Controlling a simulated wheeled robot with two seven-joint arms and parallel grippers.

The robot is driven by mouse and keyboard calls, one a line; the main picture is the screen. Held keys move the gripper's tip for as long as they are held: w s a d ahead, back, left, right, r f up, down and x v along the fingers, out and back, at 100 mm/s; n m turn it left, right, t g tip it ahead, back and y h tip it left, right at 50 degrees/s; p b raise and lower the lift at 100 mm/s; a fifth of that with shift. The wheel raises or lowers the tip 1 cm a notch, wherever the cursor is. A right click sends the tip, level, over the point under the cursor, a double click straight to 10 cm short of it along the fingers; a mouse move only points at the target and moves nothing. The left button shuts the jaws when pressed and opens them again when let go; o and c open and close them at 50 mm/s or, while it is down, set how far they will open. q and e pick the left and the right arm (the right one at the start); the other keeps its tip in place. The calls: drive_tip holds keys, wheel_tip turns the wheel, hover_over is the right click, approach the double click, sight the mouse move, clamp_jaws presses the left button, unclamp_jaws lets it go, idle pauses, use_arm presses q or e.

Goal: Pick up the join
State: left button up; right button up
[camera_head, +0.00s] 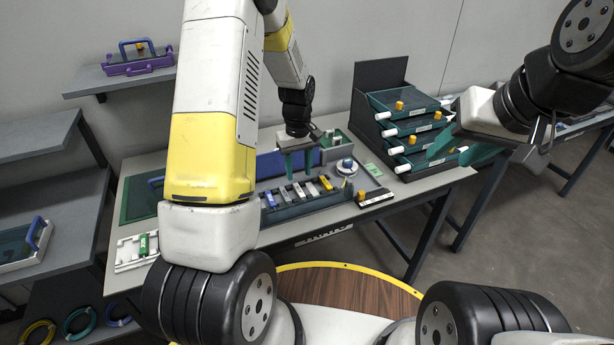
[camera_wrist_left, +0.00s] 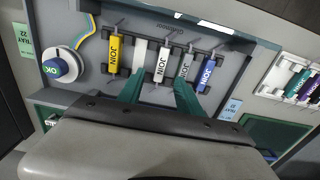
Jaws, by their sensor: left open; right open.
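Several joins stand side by side in a dark rack (camera_head: 318,205) on the table. In the left wrist view they are a yellow join (camera_wrist_left: 114,54), a plain white piece (camera_wrist_left: 139,56), a white join (camera_wrist_left: 162,62), a grey join (camera_wrist_left: 186,66) and a blue join (camera_wrist_left: 208,72). My left gripper (camera_head: 301,168) points down over the rack with its teal fingers open and apart. In the left wrist view its fingertips (camera_wrist_left: 157,88) lie on either side of the white join's lower end; contact cannot be told. My right gripper (camera_head: 462,150) is open and empty, in front of the tray stack.
A round station with a blue OK button (camera_wrist_left: 57,67) sits beside the rack. A stack of teal trays (camera_head: 405,125) stands at the table's right. A white holder (camera_wrist_left: 272,72) with coloured joins lies beyond the rack. Shelves (camera_head: 60,185) fill the left side.

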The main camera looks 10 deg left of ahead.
sight(299, 190)
use_arm(q)
drive_tip(key=f, duration=0.6)
drive_tip(key=shift+s+f, duration=0.2)
drive_tip(key=shift+c, duration=0.4)
clamp_jaws()
